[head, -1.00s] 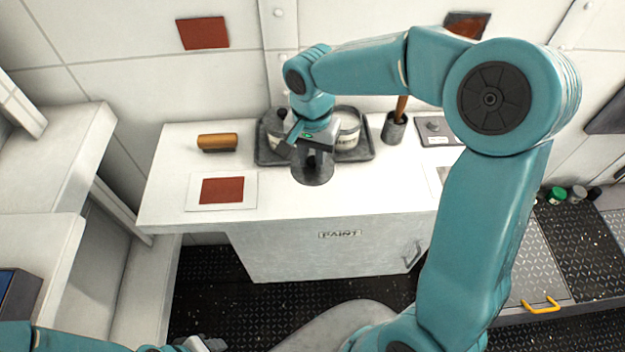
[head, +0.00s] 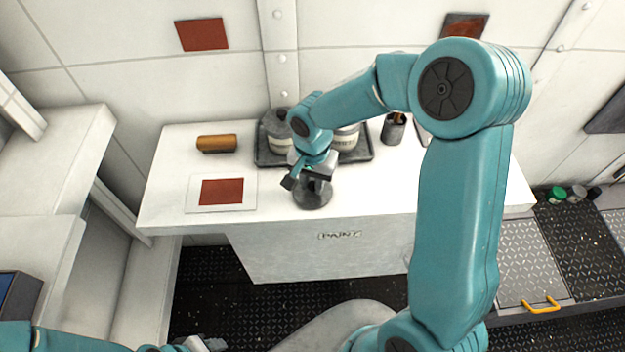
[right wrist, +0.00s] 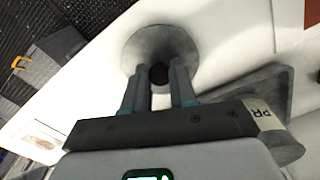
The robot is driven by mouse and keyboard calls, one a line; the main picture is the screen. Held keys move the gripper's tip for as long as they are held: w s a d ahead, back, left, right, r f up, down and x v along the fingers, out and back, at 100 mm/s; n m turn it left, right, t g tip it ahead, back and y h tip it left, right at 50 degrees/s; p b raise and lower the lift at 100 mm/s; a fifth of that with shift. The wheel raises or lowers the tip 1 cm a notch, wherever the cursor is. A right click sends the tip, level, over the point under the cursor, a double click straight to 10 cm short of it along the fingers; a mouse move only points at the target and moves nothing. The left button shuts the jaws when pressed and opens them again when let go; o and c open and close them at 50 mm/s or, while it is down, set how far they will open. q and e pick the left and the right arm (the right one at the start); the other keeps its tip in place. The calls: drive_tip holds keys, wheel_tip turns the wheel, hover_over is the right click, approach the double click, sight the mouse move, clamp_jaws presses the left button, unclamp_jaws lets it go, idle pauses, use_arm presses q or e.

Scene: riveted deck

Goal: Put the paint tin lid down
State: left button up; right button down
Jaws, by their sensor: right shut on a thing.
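The paint tin lid (head: 314,197) is a grey round disc with a dark knob. It is over the white bench top near the front edge. My right gripper (right wrist: 160,76) is shut on its knob from above, and the lid (right wrist: 165,42) shows flat beyond the fingers. I cannot tell whether its underside touches the bench. Two paint tins, a left one (head: 279,143) and a right one (head: 346,138), stand in a dark tray (head: 262,159) behind the lid. My left gripper (head: 205,344) is at the bottom edge, partly cut off; its jaws are unclear.
A white card with a red patch (head: 221,191) lies to the left of the lid. A brown-orange roller-like block (head: 217,143) is behind it. A dark pot (head: 393,130) stands right of the tray. The bench top (head: 370,195) is bare right of the lid.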

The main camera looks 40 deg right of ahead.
sight(313, 185)
drive_tip(key=c, duration=0.9)
unclamp_jaws()
drive_tip(key=shift+d+f, duration=0.1)
drive_tip(key=shift+r, duration=0.2)
wheel_tip(313, 185, up, 12)
drive_tip(key=shift+r, duration=0.1)
drive_tip(key=shift+s, duration=0.1)
